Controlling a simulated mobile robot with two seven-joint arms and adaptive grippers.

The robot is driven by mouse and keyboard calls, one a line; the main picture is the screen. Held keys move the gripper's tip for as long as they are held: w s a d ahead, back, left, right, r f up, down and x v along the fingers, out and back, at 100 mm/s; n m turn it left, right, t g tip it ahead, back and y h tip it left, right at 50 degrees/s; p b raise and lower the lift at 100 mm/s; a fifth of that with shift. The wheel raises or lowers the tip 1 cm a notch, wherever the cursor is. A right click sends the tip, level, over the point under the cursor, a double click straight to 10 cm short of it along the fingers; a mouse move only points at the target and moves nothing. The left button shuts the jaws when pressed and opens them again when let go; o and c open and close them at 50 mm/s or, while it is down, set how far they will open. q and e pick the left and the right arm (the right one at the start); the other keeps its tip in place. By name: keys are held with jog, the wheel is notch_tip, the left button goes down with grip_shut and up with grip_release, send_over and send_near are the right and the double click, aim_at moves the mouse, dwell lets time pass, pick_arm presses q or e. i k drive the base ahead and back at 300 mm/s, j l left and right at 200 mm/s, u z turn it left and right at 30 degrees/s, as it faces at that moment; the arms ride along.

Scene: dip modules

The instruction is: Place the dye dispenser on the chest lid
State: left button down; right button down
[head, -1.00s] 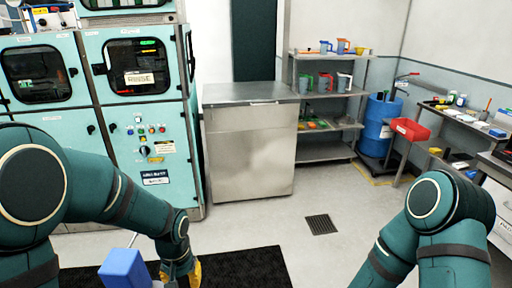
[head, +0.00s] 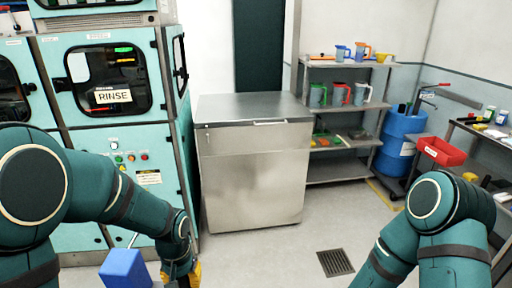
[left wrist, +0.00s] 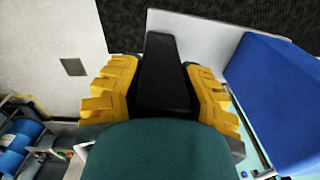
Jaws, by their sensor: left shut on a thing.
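The steel chest stands ahead in the head view, with its flat grey lid (head: 250,107) shut and bare. My left gripper (head: 191,275) is low in the head view, in front of the chest and short of it. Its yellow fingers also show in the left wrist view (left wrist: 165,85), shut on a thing. A blue block (head: 125,268), which I take to be the dye dispenser, is beside this gripper; it shows large at the right of the left wrist view (left wrist: 275,95). The grip point itself is unclear. My right gripper is outside both views.
Teal machines (head: 115,95) stand left of the chest. A steel shelf (head: 340,172) with jugs, a blue barrel (head: 400,140) and a red bin (head: 441,151) are to the right. Open floor with a drain grate (head: 335,262) lies before and right of the chest.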

aim_at(255, 107)
jog(key=i+j+z, duration=0.1)
jog(key=i+z, duration=0.2)
jog(key=i, duration=0.9)
jog(key=i+z, duration=0.2)
jog(key=i, duration=0.35)
jog(key=i+j+z, duration=0.15)
jog(key=i, duration=0.45)
